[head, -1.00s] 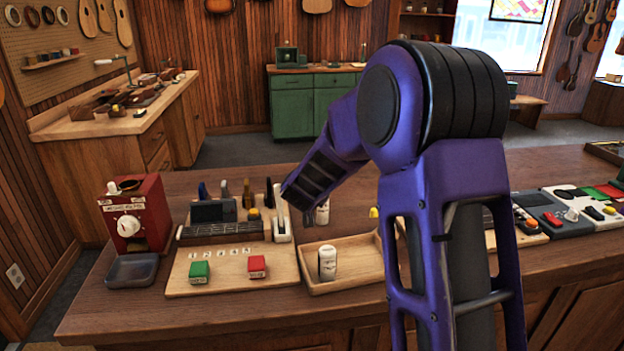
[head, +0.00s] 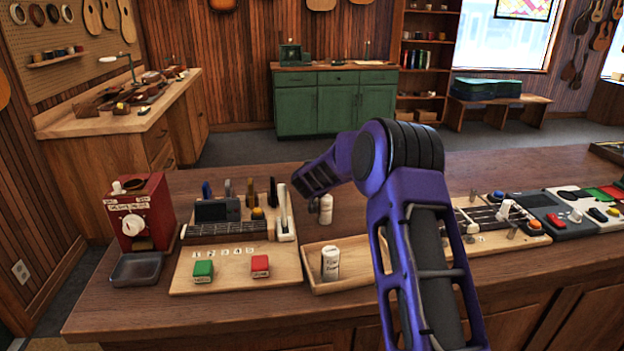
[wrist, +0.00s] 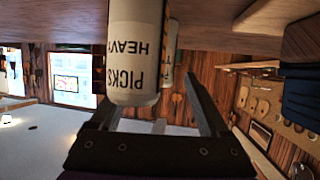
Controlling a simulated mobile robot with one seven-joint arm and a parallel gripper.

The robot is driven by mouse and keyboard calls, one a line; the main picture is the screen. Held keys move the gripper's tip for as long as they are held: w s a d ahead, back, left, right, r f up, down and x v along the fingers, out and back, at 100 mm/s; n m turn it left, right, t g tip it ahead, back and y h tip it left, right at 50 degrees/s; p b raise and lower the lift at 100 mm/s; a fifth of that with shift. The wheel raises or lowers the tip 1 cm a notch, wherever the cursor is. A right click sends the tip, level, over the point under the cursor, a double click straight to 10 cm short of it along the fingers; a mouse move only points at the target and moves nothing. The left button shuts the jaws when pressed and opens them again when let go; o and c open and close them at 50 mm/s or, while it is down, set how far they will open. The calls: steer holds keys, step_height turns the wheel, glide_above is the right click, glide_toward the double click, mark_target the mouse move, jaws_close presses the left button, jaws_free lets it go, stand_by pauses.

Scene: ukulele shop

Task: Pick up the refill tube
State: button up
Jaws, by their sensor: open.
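In the wrist view, which is upside down, a white tube (wrist: 136,50) lettered "PICKS HEAVY" looms large beside my gripper (wrist: 160,88). It overlaps the left finger, and a second tube shows partly behind it. The jaws are apart, and I see no grip on the tube. In the head view, one lettered white tube (head: 330,264) stands upright in the wooden tray (head: 375,279). Another white tube (head: 326,210) stands on the counter behind the tray, below my arm. My fingers cannot be made out in the head view. Which tube is the refill tube is unclear.
Left of the tray is a numbered board (head: 232,282) with a green block (head: 203,271) and a red block (head: 260,266). Behind it stands a tool rack, and a red machine (head: 138,215) is farther left. A fretboard jig (head: 500,222) lies to the right.

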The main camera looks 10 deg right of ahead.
steer(key=shift+w+d+f, duration=0.1)
steer(key=shift+w+f, duration=0.1)
steer(key=shift+w, duration=0.35)
jaws_close()
